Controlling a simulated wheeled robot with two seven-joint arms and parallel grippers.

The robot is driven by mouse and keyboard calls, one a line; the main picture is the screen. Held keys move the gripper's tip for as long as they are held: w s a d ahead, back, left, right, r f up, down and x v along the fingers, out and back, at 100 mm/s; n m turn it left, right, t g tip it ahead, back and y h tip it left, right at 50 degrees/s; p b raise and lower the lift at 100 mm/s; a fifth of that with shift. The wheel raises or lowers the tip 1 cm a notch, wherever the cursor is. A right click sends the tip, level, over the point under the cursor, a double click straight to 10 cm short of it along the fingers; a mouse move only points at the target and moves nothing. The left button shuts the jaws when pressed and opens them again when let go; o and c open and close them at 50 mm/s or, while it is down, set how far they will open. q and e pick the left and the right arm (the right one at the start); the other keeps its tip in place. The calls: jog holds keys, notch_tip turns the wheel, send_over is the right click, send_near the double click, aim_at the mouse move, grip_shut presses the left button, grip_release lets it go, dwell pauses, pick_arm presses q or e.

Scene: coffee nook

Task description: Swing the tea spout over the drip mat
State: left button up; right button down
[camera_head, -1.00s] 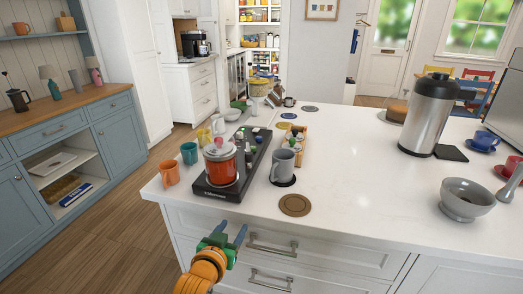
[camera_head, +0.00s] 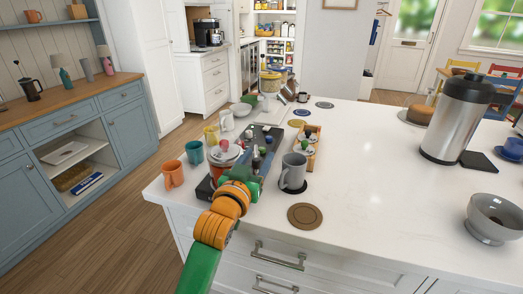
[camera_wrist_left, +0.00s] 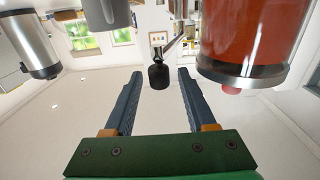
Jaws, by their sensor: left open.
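The tea maker, a black base (camera_head: 205,188) with a red glass pot (camera_head: 223,157), stands on the near left of the white island. A black grip on a thin metal arm, which looks like the spout (camera_wrist_left: 159,76), shows in the left wrist view. My left gripper (camera_head: 262,155) reaches over the base, right of the pot, and hides part of it. Its open fingers (camera_wrist_left: 160,73) lie either side of the grip; I cannot tell whether they touch it. The grey mug (camera_head: 293,172) stands on a dark round mat (camera_head: 293,188). A brown round mat (camera_head: 305,216) lies bare nearer me. I cannot tell which is the drip mat.
Orange (camera_head: 173,174) and teal (camera_head: 194,152) mugs stand left of the pot. A wooden tray (camera_head: 313,133) with small items is behind the grey mug. A steel urn (camera_head: 452,122) and a grey bowl (camera_head: 495,219) stand at right. The island's middle is clear.

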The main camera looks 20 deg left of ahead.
pick_arm(q)
jog(key=shift+w+f, duration=0.2)
jog(key=shift+w, duration=1.25)
jog(key=shift+s, duration=0.15)
grip_shut()
